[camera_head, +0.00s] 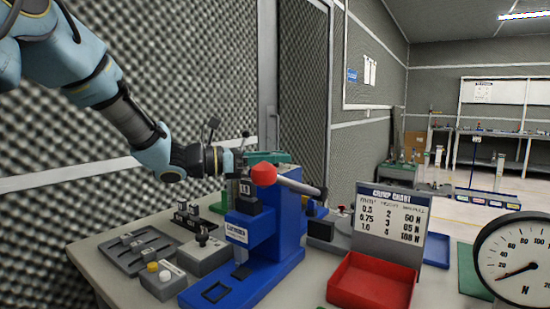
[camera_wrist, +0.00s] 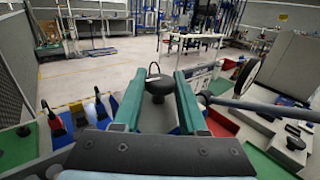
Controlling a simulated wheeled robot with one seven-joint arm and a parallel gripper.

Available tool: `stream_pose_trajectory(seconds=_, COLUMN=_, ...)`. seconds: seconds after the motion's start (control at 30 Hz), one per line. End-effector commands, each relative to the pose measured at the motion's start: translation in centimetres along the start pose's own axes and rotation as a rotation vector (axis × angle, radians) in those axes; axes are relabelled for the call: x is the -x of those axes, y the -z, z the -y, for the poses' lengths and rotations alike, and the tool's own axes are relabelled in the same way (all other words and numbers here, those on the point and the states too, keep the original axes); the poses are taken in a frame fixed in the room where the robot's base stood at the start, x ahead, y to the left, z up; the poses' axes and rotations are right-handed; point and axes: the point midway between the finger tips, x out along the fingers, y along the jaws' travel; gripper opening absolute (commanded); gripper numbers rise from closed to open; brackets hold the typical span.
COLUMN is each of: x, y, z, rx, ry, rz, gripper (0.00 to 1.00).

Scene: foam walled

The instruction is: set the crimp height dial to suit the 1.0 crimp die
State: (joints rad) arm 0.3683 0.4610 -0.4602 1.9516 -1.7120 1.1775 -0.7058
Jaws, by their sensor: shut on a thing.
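The blue crimp press (camera_head: 275,235) stands on the bench in the head view, with a red ball (camera_head: 263,174) on its lever. A black block (camera_head: 246,189) with a small white label sits at its upper front; the label looks like 1.0 but is too small to be sure. My gripper (camera_head: 268,157) has green fingers and is at the top of the press, behind the red ball. In the wrist view my gripper (camera_wrist: 160,76) is shut on a dark round knob (camera_wrist: 159,86), seemingly the crimp height dial. Its setting cannot be read.
The crimp chart (camera_head: 391,222) stands behind a red tray (camera_head: 370,283); its 1.0 row is not clearly legible. A round force gauge (camera_head: 518,262) is at right. A grey die tray (camera_head: 138,248) and small boxes lie left of the press. The lever (camera_head: 300,185) extends close to my gripper.

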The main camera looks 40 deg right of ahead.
Motion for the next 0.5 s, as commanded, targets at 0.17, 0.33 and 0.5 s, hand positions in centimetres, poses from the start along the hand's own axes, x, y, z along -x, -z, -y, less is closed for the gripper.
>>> stream_pose_trajectory(seconds=0.17, x=0.02, y=-0.03, z=-0.03, rx=0.000, ry=0.006, rz=0.000, gripper=0.00)
stream_pose_trajectory(seconds=0.33, x=0.03, y=-0.23, z=-0.11, rx=0.001, ry=0.045, rz=0.001, gripper=0.00)
stream_pose_trajectory(seconds=0.5, x=0.04, y=-0.43, z=-0.19, rx=0.002, ry=0.139, rz=0.001, gripper=0.00)
